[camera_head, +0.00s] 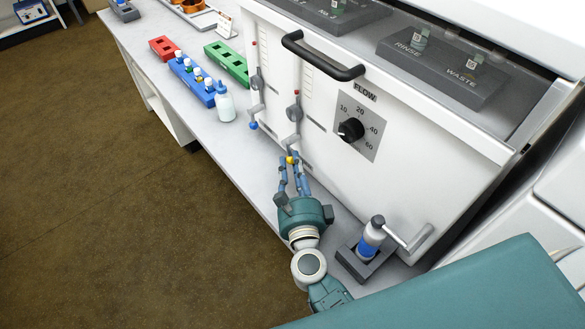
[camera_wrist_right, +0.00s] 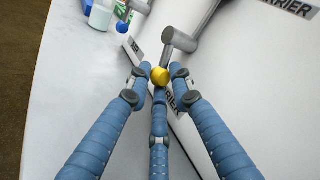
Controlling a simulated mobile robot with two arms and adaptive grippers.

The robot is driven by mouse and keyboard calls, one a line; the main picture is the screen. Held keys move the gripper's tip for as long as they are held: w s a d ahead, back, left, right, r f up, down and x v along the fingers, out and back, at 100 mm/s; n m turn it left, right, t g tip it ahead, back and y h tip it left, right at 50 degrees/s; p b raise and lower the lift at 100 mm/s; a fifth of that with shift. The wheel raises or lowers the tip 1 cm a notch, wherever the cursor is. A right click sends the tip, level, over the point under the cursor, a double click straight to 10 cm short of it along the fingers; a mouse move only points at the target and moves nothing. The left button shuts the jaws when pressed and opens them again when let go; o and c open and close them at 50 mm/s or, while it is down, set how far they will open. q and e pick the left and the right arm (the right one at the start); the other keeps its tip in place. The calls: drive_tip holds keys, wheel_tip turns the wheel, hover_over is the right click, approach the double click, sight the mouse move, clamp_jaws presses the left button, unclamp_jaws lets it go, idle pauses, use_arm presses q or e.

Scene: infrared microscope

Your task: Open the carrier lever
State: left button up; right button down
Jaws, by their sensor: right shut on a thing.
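The lever (camera_head: 293,141) on the front of the white machine is a grey arm that ends in a yellow ball knob (camera_head: 290,160). In the right wrist view its grey arm (camera_wrist_right: 169,54) comes down to the yellow knob (camera_wrist_right: 160,76). My right gripper (camera_head: 291,160) has its three blue fingers closed around the knob; they also show in the right wrist view (camera_wrist_right: 157,78). A label reading "CARRIER" (camera_wrist_right: 288,8) shows at the upper right there, partly cut off. My left gripper is not in view.
A second lever with a blue knob (camera_head: 253,125) is to the left. A white bottle (camera_head: 225,104) and a blue rack (camera_head: 191,80) stand on the bench. A flow dial (camera_head: 351,130) and black handle (camera_head: 322,58) are on the machine. A dark holder (camera_head: 364,262) stands right of my arm.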

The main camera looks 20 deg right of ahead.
drive_tip(key=c, duration=1.5)
unclamp_jaws()
drive_tip(key=shift+c, duration=0.2)
drive_tip(key=s, duration=0.4)
drive_tip(key=s+a, duration=0.1)
drive_tip(key=s, duration=0.3)
drive_tip(key=s+a, duration=0.1)
drive_tip(key=s, duration=0.3)
drive_tip(key=shift+r, duration=0.15)
drive_tip(key=shift+w, duration=0.1)
